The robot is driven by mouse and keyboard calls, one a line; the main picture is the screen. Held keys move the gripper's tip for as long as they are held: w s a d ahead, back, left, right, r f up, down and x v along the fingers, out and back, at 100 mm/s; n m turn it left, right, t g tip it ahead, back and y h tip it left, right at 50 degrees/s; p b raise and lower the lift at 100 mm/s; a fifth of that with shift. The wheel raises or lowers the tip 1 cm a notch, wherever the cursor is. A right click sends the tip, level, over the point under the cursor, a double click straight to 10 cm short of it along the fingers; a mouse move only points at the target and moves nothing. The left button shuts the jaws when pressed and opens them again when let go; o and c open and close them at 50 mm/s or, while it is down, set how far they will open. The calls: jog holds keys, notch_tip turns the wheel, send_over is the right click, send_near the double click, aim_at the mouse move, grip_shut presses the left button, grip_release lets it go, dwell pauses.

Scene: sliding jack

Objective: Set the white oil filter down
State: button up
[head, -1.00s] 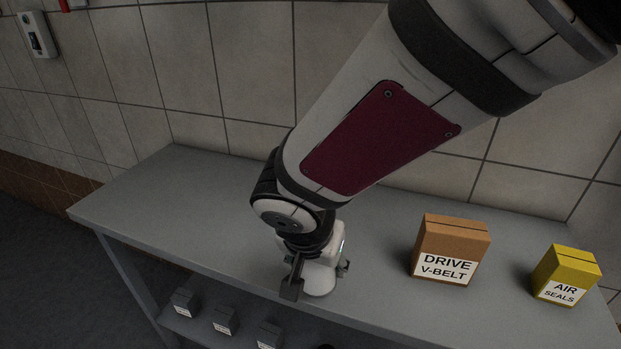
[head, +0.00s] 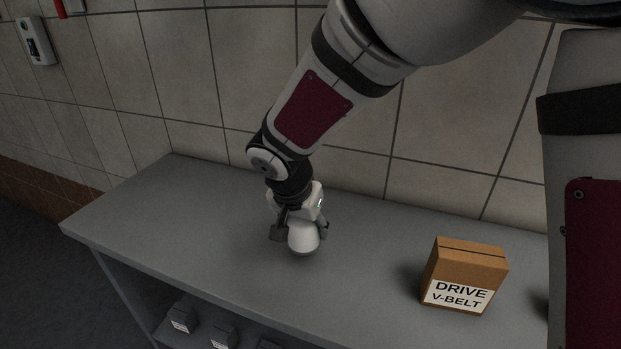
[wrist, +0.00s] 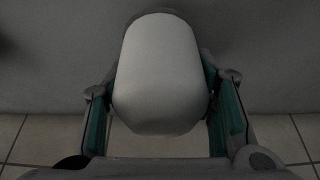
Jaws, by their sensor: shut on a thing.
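The white oil filter (head: 303,237) is a rounded white cylinder below my gripper (head: 298,232), over the grey bench top (head: 190,215). In the wrist view the filter (wrist: 161,75) fills the middle, between the two teal-padded fingers of my gripper (wrist: 163,115). My gripper is shut on it. In the head view the filter is close to the bench surface; I cannot tell whether its base touches it. Its upper part is hidden by the gripper.
An orange-brown drive V-belt box (head: 464,276) stands on the bench to the right. Several small grey boxes (head: 182,317) sit on the lower shelf. The tiled wall (head: 225,80) runs behind the bench. The bench's left part is clear.

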aim_at(305, 235)
jog(key=shift+w+f, duration=0.1)
jog(key=shift+w, duration=0.45)
jog(key=shift+f, duration=1.65)
jog(key=shift+a+f+b, duration=0.1)
jog(key=shift+f+b, duration=0.05)
jog(key=shift+b, duration=0.2)
jog(key=o, duration=1.4)
